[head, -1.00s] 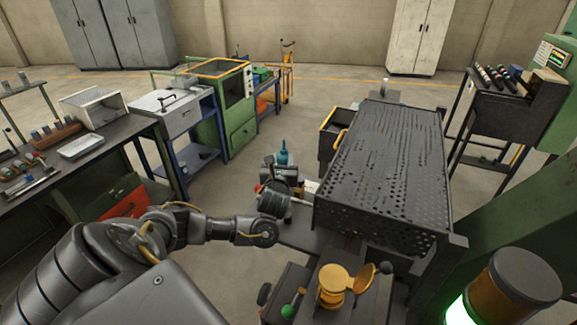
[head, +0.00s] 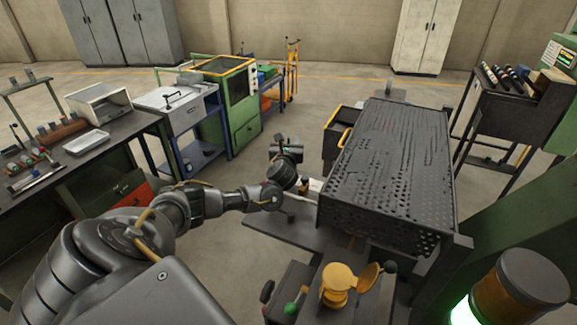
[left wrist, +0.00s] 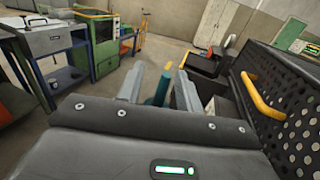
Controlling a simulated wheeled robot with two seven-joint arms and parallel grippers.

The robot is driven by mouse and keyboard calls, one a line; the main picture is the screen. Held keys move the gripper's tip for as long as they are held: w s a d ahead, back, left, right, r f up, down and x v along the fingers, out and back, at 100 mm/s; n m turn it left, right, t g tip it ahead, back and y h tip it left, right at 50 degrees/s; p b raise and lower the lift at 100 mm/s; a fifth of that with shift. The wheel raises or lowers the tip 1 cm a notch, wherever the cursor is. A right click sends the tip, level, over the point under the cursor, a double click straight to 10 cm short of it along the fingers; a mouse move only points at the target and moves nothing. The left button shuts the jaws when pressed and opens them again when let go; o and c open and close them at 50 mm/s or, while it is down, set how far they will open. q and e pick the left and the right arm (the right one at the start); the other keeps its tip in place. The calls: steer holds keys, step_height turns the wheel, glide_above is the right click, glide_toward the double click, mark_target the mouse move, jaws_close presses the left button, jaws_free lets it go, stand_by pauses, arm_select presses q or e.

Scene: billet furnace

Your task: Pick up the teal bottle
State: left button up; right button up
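The teal bottle (left wrist: 161,88) shows upright in the left wrist view, in the gap between the two fingers of my left gripper (left wrist: 158,82). The fingers are apart, and I cannot tell whether either touches the bottle. The bottle's lower part is hidden behind the gripper body. In the head view my left gripper (head: 285,148) is left of the big perforated box, and the bottle is hidden there. My right gripper is in neither view.
The dark perforated box (head: 388,165) stands close to the right of my left gripper, with a yellow handle (left wrist: 259,95) on its side. A dark flat shelf (head: 290,232) lies below. A green cabinet (head: 234,105) and a workbench (head: 105,150) stand left. Open floor lies between.

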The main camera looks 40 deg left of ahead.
arm_select(q)
steer(key=shift+w, duration=0.15)
steer(key=shift+c, duration=1)
jaws_close()
steer(key=shift+r, duration=0.15)
